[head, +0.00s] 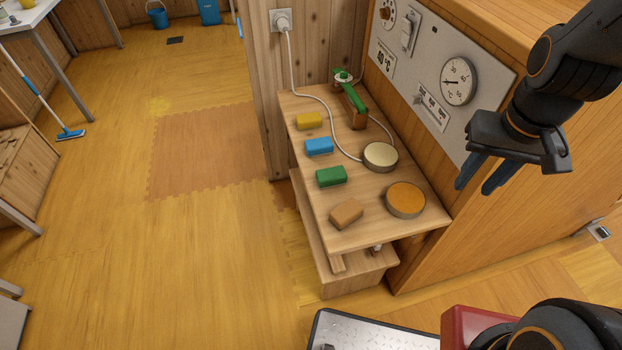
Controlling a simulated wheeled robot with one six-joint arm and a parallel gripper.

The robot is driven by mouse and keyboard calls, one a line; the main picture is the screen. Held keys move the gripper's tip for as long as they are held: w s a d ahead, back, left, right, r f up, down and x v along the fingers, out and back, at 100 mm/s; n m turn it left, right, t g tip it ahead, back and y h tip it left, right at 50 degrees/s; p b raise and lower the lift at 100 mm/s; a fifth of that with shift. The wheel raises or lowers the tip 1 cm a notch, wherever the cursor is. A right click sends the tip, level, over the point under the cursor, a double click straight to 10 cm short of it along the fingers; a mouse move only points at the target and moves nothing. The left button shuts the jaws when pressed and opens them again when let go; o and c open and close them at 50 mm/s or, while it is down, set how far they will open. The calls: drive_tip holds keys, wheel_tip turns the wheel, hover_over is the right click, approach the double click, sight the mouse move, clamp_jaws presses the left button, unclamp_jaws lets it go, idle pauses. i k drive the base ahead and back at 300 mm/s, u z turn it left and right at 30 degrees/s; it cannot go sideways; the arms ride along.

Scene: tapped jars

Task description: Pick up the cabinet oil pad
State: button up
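Four-sided pads lie in a row on the wooden bench (318,232): a yellow pad (310,121), a blue pad (319,147), a green pad (331,176) and a tan-brown pad (346,214) nearest the front. No readable label shows which one is the cabinet oil pad. My gripper (474,190) hangs at the right, in front of the wooden cabinet wall and apart from the pads. Its two dark blue fingers stand apart with nothing between them.
Two round tins, one pale-topped (380,156) and one orange-topped (405,199), stand right of the pads. A green-handled tool (355,99) and a white cable (335,128) occupy the back. A gauge panel (440,75) is on the wall. The floor at left is open.

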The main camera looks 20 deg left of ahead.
sight(333, 176)
drive_tip(key=u, duration=0.55)
drive_tip(key=k, duration=1.15)
drive_tip(key=u, duration=0.6)
drive_tip(key=i, duration=1.25)
drive_tip(key=z, duration=0.55)
drive_tip(key=i, duration=0.3)
drive_tip(key=z, duration=0.35)
